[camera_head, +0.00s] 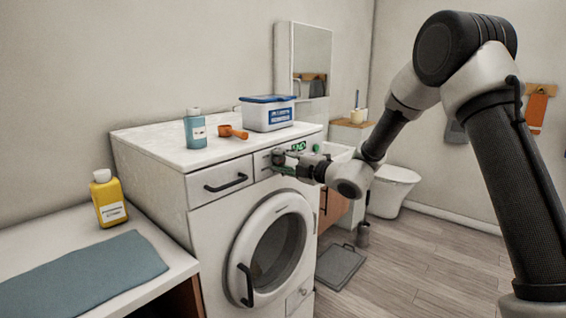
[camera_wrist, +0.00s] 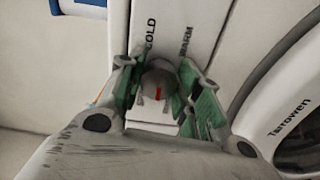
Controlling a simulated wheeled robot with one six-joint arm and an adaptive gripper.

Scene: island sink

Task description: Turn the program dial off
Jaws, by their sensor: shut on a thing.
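The program dial (camera_wrist: 158,82) is a round grey knob with a red mark, on the front panel of the white washing machine (camera_head: 150,152). The words COLD and WARM are printed on the panel beside it in the wrist view. My gripper (camera_wrist: 160,88) has its green-padded fingers on both sides of the dial and is shut on it. In the head view my gripper (camera_head: 279,164) is at the panel, right of the drawer (camera_head: 222,182), and hides most of the dial.
A teal bottle (camera_head: 195,130), an orange scoop (camera_head: 232,132) and a white-and-blue box (camera_head: 267,115) stand on top of the machine. The round door (camera_head: 272,250) is below my gripper. A yellow bottle (camera_head: 107,200) and blue cloth (camera_head: 85,272) are on the left counter.

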